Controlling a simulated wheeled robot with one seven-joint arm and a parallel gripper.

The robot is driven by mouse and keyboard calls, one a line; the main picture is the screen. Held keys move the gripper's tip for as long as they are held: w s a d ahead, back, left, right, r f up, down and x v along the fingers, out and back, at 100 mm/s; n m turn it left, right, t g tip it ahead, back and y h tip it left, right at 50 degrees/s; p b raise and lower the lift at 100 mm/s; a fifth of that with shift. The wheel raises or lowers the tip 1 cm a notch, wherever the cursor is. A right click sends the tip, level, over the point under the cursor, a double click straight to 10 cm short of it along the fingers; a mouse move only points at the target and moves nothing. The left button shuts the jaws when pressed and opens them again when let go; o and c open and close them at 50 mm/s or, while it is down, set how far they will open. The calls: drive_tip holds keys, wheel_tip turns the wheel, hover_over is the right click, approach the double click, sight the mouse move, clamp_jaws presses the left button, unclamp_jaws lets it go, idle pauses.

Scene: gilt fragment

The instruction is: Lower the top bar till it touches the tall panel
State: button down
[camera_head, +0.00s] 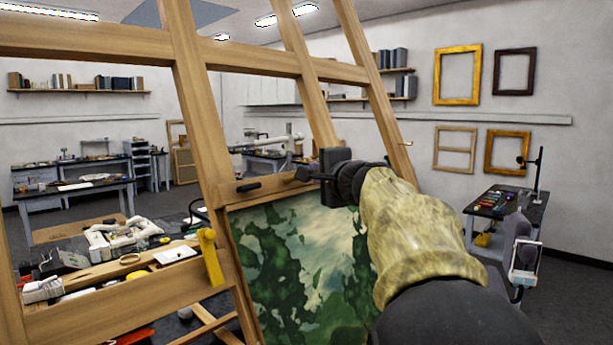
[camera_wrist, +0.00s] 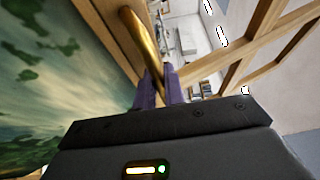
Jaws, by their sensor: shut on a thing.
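The tall panel (camera_head: 300,255), painted in green and pale cloud tones, stands in a wooden easel; it also fills the left of the wrist view (camera_wrist: 40,80). The wooden top bar (camera_head: 268,190) lies across the easel at the panel's upper edge; it shows beside the painting in the wrist view (camera_wrist: 100,25). Whether bar and panel touch I cannot tell. My gripper (camera_head: 303,175) is at the bar's right part. In the wrist view its purple fingers (camera_wrist: 159,75) are shut on a brass handle (camera_wrist: 135,42) by the bar. My arm hides the bar's right end.
The easel's slanted posts (camera_head: 195,100) and upper crossbar (camera_head: 90,42) stand around the panel. A yellow clamp (camera_head: 209,257) sits on the lower left rail. A cluttered bench (camera_head: 125,265) is behind at left, and a small table (camera_head: 505,205) is at right.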

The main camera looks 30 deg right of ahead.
drive_tip(key=shift+f, duration=0.1)
drive_tip(key=c, duration=1.8)
unclamp_jaws()
drive_tip(key=shift+s, duration=0.15)
drive_tip(key=s+b, duration=0.1)
drive_tip(key=s, duration=0.4)
drive_tip(key=s+b, duration=0.2)
drive_tip(key=s, duration=0.4)
drive_tip(key=s+r+b, duration=0.1)
drive_tip(key=s, duration=0.5)
drive_tip(key=shift+s+a+r, duration=0.1)
drive_tip(key=shift+a, duration=0.3)
